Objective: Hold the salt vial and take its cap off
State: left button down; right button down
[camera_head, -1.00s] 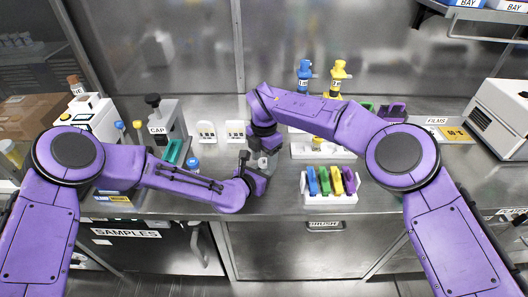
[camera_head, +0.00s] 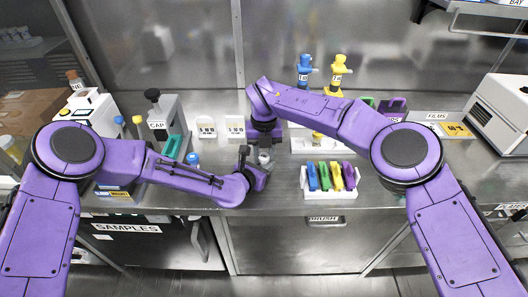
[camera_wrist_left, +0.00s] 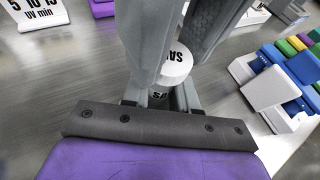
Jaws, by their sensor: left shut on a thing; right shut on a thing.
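The salt vial (camera_wrist_left: 160,98) is a small upright container with dark lettering on its side. Its white round cap (camera_wrist_left: 174,66) also has dark lettering on top. My left gripper (camera_head: 258,159) is shut on the vial's body; it shows in the left wrist view around the vial. My right gripper (camera_head: 266,148) comes down from above and is shut on the cap, its grey fingers on both sides of it in the left wrist view. The cap sits directly above the body; whether any gap is between them is hidden. In the head view the grippers mostly cover the vial.
A white rack (camera_head: 330,194) with several coloured pieces stands just right of the grippers. White label cards (camera_head: 206,128) stand behind to the left. A blue-capped bottle (camera_head: 193,160) is near my left forearm. A grey CAP stand (camera_head: 158,122) is farther left.

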aim_at(264, 156)
jog(key=c, duration=0.7)
grip_release()
jog(key=shift+c, duration=0.2)
jog(key=shift+r, duration=0.1)
notch_tip(264, 156, up, 4)
jog(key=shift+r, duration=0.15)
jog(key=shift+c, duration=0.2)
notch_tip(264, 156, up, 2)
jog(key=m, duration=0.3)
jog(key=shift+r+m, duration=0.25)
jog(key=shift+m, duration=0.05)
jog(key=shift+r+m, duration=0.4)
jog(key=shift+m, duration=0.2)
jog(key=shift+s+f+m, duration=0.1)
jog(key=shift+f+m, duration=0.1)
jog(key=shift+m, duration=0.1)
notch_tip(264, 156, down, 7)
jog(key=shift+f, duration=0.2)
jog(key=shift+c, duration=0.4)
